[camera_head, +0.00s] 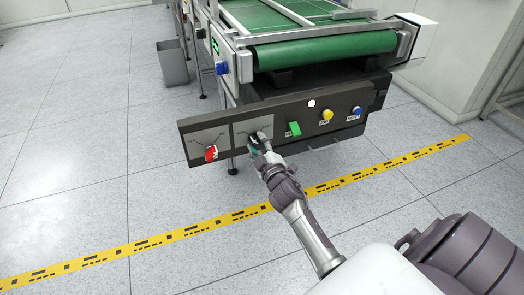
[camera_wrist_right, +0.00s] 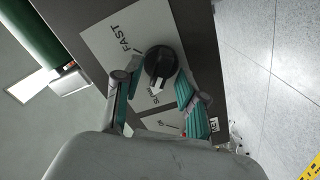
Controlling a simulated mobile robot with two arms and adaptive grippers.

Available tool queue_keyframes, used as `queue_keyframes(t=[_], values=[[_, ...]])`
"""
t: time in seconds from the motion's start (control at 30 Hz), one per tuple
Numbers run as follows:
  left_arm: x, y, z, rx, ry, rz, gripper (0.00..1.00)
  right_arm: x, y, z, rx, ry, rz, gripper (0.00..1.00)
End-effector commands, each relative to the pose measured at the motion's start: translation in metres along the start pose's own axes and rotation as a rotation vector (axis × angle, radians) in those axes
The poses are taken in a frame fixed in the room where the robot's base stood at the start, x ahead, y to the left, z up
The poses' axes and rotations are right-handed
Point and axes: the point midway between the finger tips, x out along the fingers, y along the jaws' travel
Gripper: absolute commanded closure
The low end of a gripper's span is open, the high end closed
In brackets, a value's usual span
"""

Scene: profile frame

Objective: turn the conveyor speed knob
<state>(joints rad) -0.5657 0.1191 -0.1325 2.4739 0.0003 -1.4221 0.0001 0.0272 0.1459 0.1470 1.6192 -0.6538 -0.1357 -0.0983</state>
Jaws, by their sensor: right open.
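The conveyor speed knob (camera_wrist_right: 161,62) is round and black with a white pointer. In the right wrist view it sits on a white plate (camera_wrist_right: 101,46) marked FAST and SLOW, and its pointer is turned toward the SLOW side. My right gripper (camera_wrist_right: 158,88) is open, with one teal-padded finger on each side of the knob; whether either finger touches it I cannot tell. In the head view my right gripper (camera_head: 260,143) is at the dark control panel (camera_head: 270,118) and mostly hides the knob. My left gripper is not in view.
Left of the gripper on the panel is a red knob (camera_head: 211,153). The green conveyor (camera_head: 325,48) stands behind. A grey bin (camera_head: 172,63) is at the left.

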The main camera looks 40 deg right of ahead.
Motion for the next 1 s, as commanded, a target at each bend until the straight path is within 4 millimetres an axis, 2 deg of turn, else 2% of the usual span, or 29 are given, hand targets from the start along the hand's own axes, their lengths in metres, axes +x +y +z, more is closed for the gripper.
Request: queue_keyframes(t=[0.17, 0.4, 0.53, 0.7, 1.0], values=[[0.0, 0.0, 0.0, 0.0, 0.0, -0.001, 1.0, -0.029, -0.002, 0.001, 0.001, -0.002, -0.003, 0.59], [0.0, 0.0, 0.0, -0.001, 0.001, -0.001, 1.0, -0.08, -0.002, 0.001, 0.001, -0.003, -0.003, 0.59], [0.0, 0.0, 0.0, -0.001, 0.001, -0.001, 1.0, -0.101, -0.001, 0.001, 0.001, -0.002, -0.002, 0.59], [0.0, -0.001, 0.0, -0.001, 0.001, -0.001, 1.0, -0.115, -0.001, 0.0, 0.0, -0.001, -0.001, 0.59], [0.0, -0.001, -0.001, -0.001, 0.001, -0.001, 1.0, -0.116, -0.001, 0.0, 0.0, -0.001, -0.001, 0.59]])
